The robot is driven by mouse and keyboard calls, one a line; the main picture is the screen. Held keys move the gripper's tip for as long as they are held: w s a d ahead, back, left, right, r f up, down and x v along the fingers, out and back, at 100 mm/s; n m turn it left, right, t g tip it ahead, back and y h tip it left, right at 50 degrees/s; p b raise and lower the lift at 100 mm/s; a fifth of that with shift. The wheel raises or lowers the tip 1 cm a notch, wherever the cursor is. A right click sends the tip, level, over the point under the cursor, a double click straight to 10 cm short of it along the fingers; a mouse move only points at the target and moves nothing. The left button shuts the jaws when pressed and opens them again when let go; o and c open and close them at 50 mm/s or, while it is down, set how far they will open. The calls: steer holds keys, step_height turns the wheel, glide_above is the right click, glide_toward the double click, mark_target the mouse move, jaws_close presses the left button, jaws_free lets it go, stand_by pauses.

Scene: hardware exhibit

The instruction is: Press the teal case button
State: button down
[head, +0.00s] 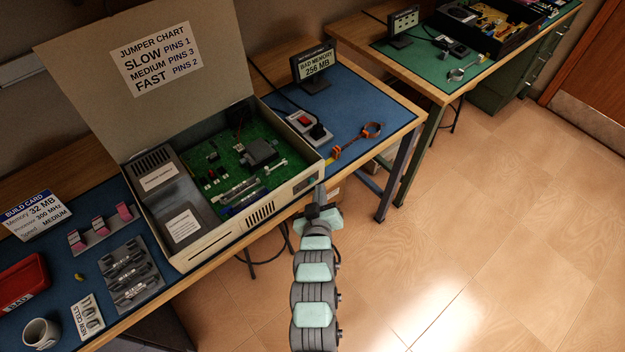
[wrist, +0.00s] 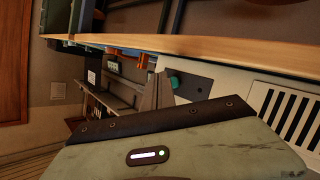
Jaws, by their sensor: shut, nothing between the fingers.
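The beige computer case (head: 218,250) stands open on the blue-matted bench in the head view. In the wrist view, the teal button (wrist: 174,82) sits on a grey panel of the case front (wrist: 232,84), left of the vent slots. My gripper (wrist: 160,76) is shut and empty, its fingertips just beside the teal button in that picture. I cannot tell whether they touch it. In the head view, my gripper (head: 319,192) is at the right end of the case front, and I cannot make out the button there.
The raised lid (head: 80,70) stands behind the case. A power strip (head: 308,125), an orange wrist strap (head: 368,131) and a memory sign (head: 317,67) are right of it. Memory modules (head: 130,274), a red tray (head: 20,279) and a mug (head: 41,334) are left. Floor in front is open.

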steer(key=s+d+p, duration=0.2)
steer(key=s+d, duration=0.1)
steer(key=shift+s+d+p, duration=0.3)
stand_by(0.4)
stand_by(0.8)
